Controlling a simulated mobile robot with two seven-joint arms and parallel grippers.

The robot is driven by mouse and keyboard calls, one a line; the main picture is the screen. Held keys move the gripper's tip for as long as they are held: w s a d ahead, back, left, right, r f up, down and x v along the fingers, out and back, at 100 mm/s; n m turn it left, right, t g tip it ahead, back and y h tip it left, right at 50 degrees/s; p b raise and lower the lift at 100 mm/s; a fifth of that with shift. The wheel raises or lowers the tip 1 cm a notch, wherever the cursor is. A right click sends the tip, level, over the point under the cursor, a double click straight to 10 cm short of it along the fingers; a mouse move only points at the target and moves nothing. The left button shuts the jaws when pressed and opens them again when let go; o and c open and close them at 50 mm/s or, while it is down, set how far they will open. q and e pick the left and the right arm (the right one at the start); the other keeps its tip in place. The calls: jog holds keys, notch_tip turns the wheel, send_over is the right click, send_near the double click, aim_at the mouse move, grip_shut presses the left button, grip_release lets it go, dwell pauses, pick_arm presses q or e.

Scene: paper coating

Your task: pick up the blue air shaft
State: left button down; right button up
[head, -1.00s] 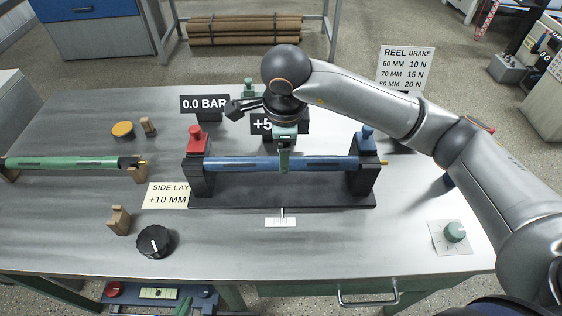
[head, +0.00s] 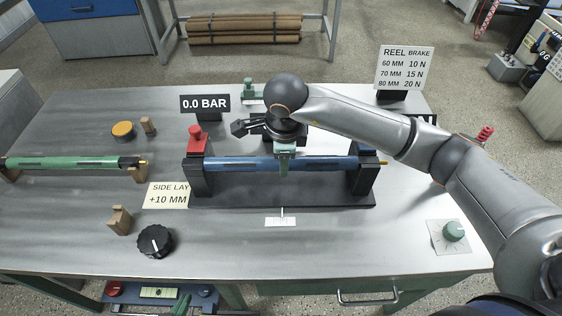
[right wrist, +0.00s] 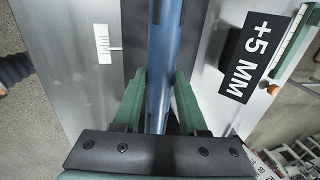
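The blue air shaft (head: 325,163) lies level across a black stand (head: 225,200) with an upright at each end. My right gripper (head: 284,172) comes down over the middle of the shaft. In the right wrist view the blue shaft (right wrist: 160,70) runs between the two green fingers of my right gripper (right wrist: 160,92), one on each side. The fingers look open, with a narrow gap to the shaft; contact is not clear.
A red clamp (head: 195,140) tops the left upright. A green shaft (head: 70,163) rests on wooden holders at the left. A black knob (head: 155,241), a SIDE LAY card (head: 167,195) and a 0.0 BAR sign (head: 205,104) stand around. The table front is mostly clear.

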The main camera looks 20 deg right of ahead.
grip_shut()
jog(key=shift+w+r, duration=0.1)
dwell(0.8)
